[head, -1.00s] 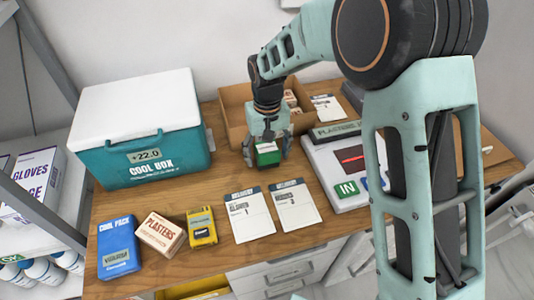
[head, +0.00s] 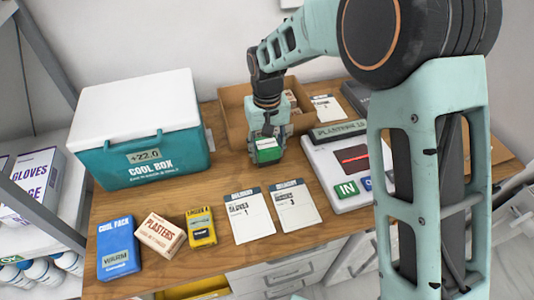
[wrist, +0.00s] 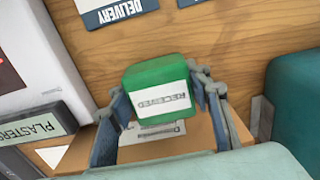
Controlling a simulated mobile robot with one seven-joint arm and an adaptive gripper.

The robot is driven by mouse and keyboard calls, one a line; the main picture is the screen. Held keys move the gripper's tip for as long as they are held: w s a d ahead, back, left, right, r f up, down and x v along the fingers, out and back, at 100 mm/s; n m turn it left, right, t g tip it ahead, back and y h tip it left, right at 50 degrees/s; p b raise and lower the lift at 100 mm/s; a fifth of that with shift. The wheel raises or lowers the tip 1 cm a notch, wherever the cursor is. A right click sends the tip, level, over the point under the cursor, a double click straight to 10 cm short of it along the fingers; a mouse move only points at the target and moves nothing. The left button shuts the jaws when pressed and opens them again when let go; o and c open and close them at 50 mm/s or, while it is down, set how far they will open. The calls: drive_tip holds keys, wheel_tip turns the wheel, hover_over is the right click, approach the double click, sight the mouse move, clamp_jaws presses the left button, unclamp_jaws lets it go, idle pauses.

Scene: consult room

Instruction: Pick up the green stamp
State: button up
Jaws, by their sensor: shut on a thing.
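The green stamp (head: 267,151) is a small green block with a white label. In the wrist view the stamp (wrist: 160,90) shows a label reading "RECEIVED". My gripper (head: 266,150) is shut on it, with one finger at each side in the wrist view. The stamp is at the front of the cardboard box, close to the wooden desk top; I cannot tell whether it touches the desk. The underside of the stamp is hidden.
A cool box (head: 150,160) stands left of my gripper. An open cardboard box (head: 234,118) is behind it. A white device with a dark screen (head: 335,185) is close on the right. Two delivery cards (head: 250,217) lie in front. Packs line the front left.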

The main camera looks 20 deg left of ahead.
drive_tip(key=s+d+r+b, duration=0.1)
drive_tip(key=s+d+r, duration=0.1)
drive_tip(key=s+r, duration=0.3)
drive_tip(key=s+d+r+b, duration=0.1)
drive_tip(key=s+d+r, duration=0.2)
drive_tip(key=s+r, duration=0.3)
drive_tip(key=shift+s+d+r, duration=0.2)
drive_tip(key=shift+s+d, duration=0.1)
drive_tip(key=shift+s, duration=0.7)
